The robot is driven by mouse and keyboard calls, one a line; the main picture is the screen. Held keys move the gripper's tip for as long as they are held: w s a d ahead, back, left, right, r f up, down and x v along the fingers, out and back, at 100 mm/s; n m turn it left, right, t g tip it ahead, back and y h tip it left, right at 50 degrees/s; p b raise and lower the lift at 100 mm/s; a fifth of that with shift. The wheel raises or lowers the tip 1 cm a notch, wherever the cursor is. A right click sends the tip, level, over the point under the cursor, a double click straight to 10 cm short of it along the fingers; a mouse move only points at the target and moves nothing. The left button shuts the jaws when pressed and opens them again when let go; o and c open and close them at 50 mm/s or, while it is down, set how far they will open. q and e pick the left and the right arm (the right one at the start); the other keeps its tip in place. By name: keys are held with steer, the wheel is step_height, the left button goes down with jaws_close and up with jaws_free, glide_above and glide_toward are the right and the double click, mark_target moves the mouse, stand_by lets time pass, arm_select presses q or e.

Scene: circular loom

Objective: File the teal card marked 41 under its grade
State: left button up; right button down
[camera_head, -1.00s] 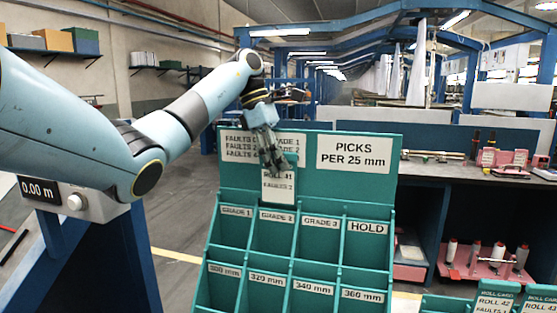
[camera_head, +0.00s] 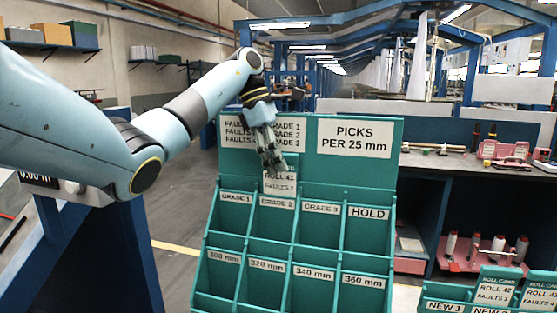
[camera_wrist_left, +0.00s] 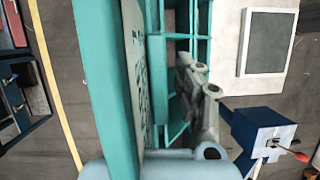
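The teal card (camera_head: 279,186) has a white label reading ROLL 41, FAULTS 2. It is upright at the GRADE 2 pocket (camera_head: 277,202) of the teal rack, its lower part hidden behind the pocket front. My left gripper (camera_head: 273,163) is at the card's top edge and looks shut on it. The gripper fingers also show in the left wrist view (camera_wrist_left: 197,85), beside the rack's pockets; the card is hard to make out there. A faults-to-grade chart (camera_head: 240,132) on the backboard is partly covered by my gripper. My right gripper is not in view.
GRADE 1 (camera_head: 236,197), GRADE 3 (camera_head: 321,208) and HOLD (camera_head: 368,213) pockets flank GRADE 2 and look empty. A lower row carries mm labels. At the bottom right a teal holder has more roll cards (camera_head: 494,290). A dark bench (camera_head: 480,182) stands behind.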

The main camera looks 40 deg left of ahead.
arm_select(q)
steer(key=shift+v, duration=1.55)
steer(key=s+a, duration=0.4)
steer(key=a, duration=0.7)
steer(key=shift+s+f, duration=0.15)
